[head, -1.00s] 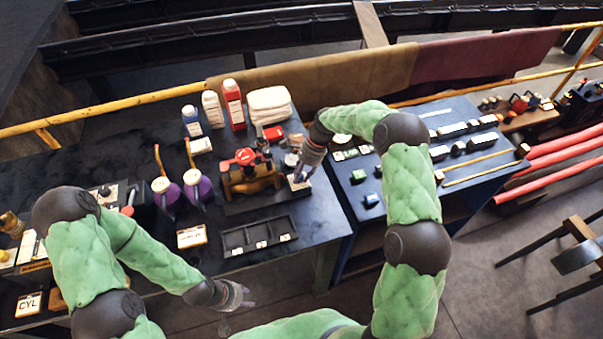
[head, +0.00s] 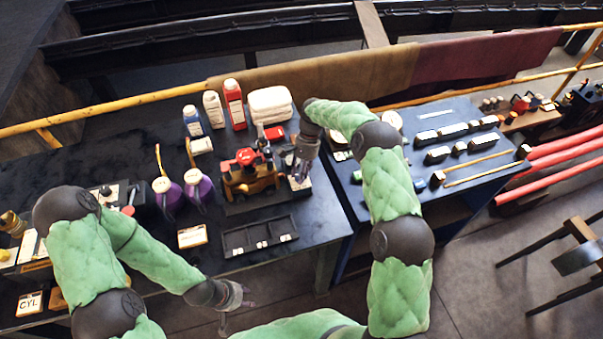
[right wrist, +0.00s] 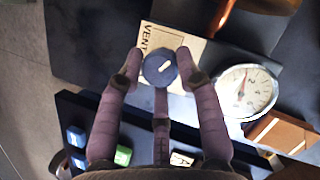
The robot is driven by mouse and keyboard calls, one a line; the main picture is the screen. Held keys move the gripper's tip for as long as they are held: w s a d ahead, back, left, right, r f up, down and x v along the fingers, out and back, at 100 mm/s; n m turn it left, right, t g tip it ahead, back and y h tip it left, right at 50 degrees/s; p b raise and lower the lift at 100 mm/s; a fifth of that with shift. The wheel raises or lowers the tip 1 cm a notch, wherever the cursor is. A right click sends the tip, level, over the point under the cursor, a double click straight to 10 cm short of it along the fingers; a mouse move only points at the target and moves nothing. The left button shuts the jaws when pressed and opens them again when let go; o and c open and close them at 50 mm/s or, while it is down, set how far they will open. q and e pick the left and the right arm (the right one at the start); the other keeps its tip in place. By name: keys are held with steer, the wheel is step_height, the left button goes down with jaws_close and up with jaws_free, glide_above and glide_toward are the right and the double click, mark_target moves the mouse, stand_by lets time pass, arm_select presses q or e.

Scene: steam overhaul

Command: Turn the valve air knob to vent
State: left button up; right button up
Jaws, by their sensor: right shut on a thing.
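The dark round valve air knob (right wrist: 160,68) with a pale pointer mark sits on a cream plate (right wrist: 187,50) in the right wrist view. The word VENT is printed along the plate's left side. My right gripper (right wrist: 160,72) is shut on the knob, with fingertips at its left, right and near sides. In the head view my right gripper (head: 300,172) is at the right end of the small engine (head: 250,178), and it hides the knob. My left gripper (head: 236,300) is open and empty in front of the bench, away from the knob.
A pressure gauge (right wrist: 246,90) stands close to the right of my right fingers. A black divided tray (head: 259,236) lies in front of the engine. Purple oil cans (head: 198,188) stand left of it, and bottles (head: 234,104) and folded towels (head: 270,104) behind.

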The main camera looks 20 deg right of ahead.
steer(key=shift+w+a+r, duration=0.15)
steer(key=shift+w+r, duration=0.05)
steer(key=shift+r, duration=0.1)
steer(key=o, duration=1.1)
steer(key=shift+s+a+f, duration=0.1)
steer(key=shift+s+a, duration=0.05)
steer(key=shift+d+r, duration=0.25)
steer(key=v, duration=1.1)
steer(key=shift+a+r, duration=0.2)
steer(key=shift+r, duration=0.05)
